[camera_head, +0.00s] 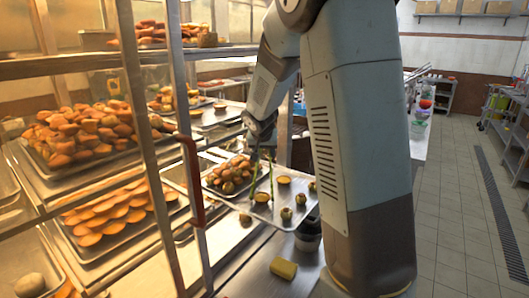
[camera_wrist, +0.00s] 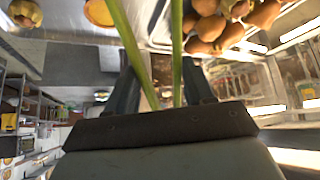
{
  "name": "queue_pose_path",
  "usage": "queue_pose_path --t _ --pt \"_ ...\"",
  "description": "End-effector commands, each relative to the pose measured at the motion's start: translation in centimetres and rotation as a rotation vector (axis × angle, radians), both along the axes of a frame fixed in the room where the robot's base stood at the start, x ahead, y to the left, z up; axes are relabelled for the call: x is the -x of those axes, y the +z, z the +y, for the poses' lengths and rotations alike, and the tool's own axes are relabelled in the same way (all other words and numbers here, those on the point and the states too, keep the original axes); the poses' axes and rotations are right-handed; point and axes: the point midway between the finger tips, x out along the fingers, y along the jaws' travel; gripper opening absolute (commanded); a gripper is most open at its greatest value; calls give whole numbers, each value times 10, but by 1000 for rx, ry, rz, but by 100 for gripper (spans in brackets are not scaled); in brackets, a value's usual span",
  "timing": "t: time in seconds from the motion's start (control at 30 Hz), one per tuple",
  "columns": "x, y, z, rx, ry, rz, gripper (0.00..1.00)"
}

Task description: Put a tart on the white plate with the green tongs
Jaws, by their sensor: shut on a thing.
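My gripper (camera_head: 258,135) is shut on the green tongs (camera_head: 254,181), which hang down over a metal tray (camera_head: 262,217). In the wrist view, the two green arms of the tongs (camera_wrist: 134,45) run up between the dark fingers of my gripper (camera_wrist: 160,85) and stand apart, with no tart seen between them. A yellow tart (camera_head: 284,180) lies on the tray right of the tongs; a tart also shows in the wrist view (camera_wrist: 99,12), left of the tongs. The tong tips are cut off in the wrist view. I cannot make out the white plate.
Brown round pastries (camera_head: 230,173) are heaped at the tray's left, and several small topped pastries (camera_head: 286,214) stand at its right. A glass display case with a red handle (camera_head: 191,180) is close on the left. A yellow block (camera_head: 284,268) lies on the counter in front.

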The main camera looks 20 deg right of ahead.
Motion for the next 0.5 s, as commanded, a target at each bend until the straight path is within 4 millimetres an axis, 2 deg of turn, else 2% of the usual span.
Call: queue_pose_path --t 0.03,0.27,0.5 --pt "0 0 -1 0 -1 0 35" --pt "0 1 -1 0 -1 -1 13" --pt "-1 22 -1 -1 -1 -4 12"
